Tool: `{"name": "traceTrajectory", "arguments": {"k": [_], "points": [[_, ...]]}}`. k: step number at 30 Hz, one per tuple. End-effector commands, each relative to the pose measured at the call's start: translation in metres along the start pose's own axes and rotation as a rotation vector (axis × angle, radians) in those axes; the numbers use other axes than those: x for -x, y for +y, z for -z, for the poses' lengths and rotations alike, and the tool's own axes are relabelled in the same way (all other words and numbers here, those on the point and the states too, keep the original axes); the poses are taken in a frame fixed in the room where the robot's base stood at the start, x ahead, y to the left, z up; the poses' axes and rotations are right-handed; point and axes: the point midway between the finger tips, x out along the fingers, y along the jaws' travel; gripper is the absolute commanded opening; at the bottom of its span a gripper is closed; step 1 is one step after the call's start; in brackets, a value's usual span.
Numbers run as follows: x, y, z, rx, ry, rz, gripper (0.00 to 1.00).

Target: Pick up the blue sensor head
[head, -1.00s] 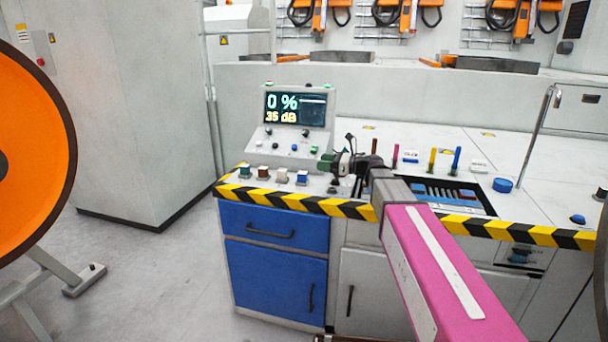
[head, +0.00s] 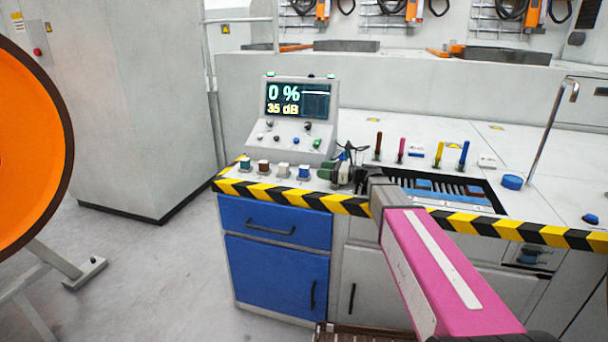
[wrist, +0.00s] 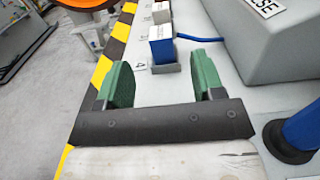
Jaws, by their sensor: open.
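The blue sensor head (head: 304,172) stands upright at the right end of a row of small coloured heads on the bench's front edge. In the wrist view the blue head (wrist: 162,50) sits in a grey holder, with a blue cable leading off to the right. My gripper (head: 335,172) is just right of it in the head view, low over the bench. In the wrist view my gripper (wrist: 163,82) is open, its green fingers apart and empty. The blue head lies ahead of the gap between them, beyond or near the fingertips; exact depth is unclear.
White, brown and green heads (head: 283,170) stand left of the blue one. A sloped console (head: 290,140) with a screen rises behind. A dark-framed tray (head: 480,203) and several coloured pegs are to the right. Yellow-black striping (head: 290,197) marks the front edge.

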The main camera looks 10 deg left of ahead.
Motion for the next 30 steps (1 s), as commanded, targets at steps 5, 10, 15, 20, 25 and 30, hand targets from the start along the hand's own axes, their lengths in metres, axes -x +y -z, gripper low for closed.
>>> {"name": "traceTrajectory", "arguments": {"k": [5, 10, 15, 20, 25, 30], "points": [[-0.008, 0.000, 0.000, 0.000, 0.000, 0.000, 0.62], [-0.028, -0.001, 0.000, 0.000, 0.000, -0.001, 0.62], [-0.055, -0.001, 0.000, 0.000, 0.000, -0.001, 0.62], [-0.065, -0.001, -0.001, 0.000, 0.000, 0.001, 0.62], [-0.065, 0.000, -0.001, 0.000, 0.000, 0.002, 0.62], [-0.065, 0.000, -0.001, 0.000, 0.000, 0.001, 0.10]]}}
